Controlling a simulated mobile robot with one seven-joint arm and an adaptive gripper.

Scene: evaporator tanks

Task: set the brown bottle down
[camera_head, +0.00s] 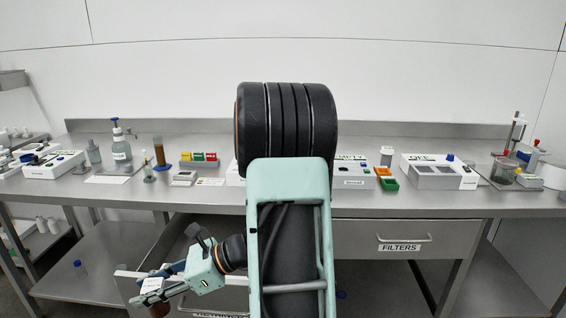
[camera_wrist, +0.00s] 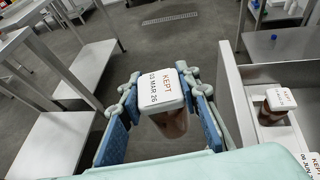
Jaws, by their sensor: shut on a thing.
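The brown bottle (camera_wrist: 174,125) is held upright between the blue finger pads of my gripper (camera_wrist: 163,108). In the head view the bottle (camera_head: 159,310) shows only partly, at the lower left below my gripper (camera_head: 160,290). In the wrist view, grey floor shows around the bottle, and an open drawer (camera_wrist: 237,95) is to its right. Inside the drawer is another brown bottle (camera_wrist: 272,116) with a white "KEPT" cap. A further white cap (camera_wrist: 307,162) is partly cut off at the frame edge.
The steel bench (camera_head: 400,208) holds instruments, small colored bins and a pump bottle (camera_head: 121,150). A closed drawer labelled "FILTERS" (camera_head: 398,240) is at right. Lower steel shelves (camera_wrist: 55,140) stand left of my gripper in the wrist view. My arm hides the bench's middle.

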